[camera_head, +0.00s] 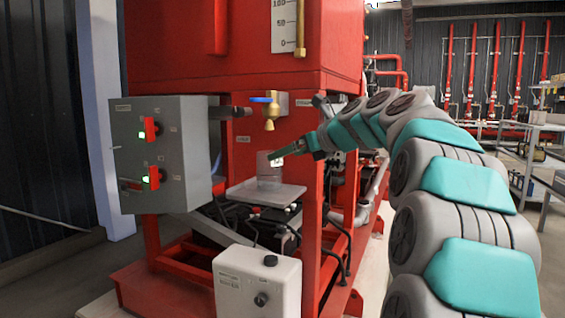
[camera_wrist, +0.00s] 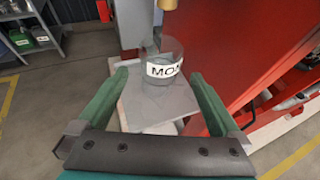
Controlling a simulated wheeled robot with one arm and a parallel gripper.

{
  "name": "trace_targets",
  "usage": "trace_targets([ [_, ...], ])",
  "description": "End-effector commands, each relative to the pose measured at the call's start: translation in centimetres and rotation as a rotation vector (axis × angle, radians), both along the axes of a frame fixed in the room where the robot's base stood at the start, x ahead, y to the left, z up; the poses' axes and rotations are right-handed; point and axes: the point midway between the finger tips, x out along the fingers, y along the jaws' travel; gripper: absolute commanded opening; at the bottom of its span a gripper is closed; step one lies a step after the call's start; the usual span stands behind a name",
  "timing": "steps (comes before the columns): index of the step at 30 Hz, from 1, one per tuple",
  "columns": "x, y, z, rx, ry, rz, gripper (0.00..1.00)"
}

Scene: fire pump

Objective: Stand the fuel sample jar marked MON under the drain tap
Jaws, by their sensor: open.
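The clear jar marked MON (camera_wrist: 163,70) stands upright on a small grey shelf (camera_wrist: 138,108). In the head view the jar (camera_head: 268,170) looks faint and glassy on the shelf (camera_head: 262,195). The brass drain tap (camera_head: 270,113) with its blue lever is above the jar, with a gap between. The tap's lower end also shows at the top of the wrist view (camera_wrist: 169,5). My gripper (camera_wrist: 159,76) is open, its green fingers apart on either side of the shelf, tips just short of the jar. No finger visibly grips the jar. In the head view my gripper (camera_head: 273,158) is beside the jar.
A grey control box (camera_head: 165,150) with red switches juts out left of the shelf. A white box (camera_head: 258,282) sits below. Red tank and frame (camera_head: 240,45) rise behind. A rack with small containers (camera_wrist: 30,38) stands apart, top left in the wrist view.

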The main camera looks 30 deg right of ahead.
Motion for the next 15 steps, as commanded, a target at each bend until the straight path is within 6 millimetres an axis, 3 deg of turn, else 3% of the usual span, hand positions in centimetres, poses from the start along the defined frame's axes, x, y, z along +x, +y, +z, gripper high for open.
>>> trace_targets([
  [10, -0.3, 0.3, -0.2, -0.013, 0.004, 0.010, 1.00],
  [13, -0.6, 2.4, -1.8, -0.087, 0.028, 0.069, 1.00],
  [15, -1.2, 4.9, -3.9, -0.178, 0.057, 0.148, 1.00],
])
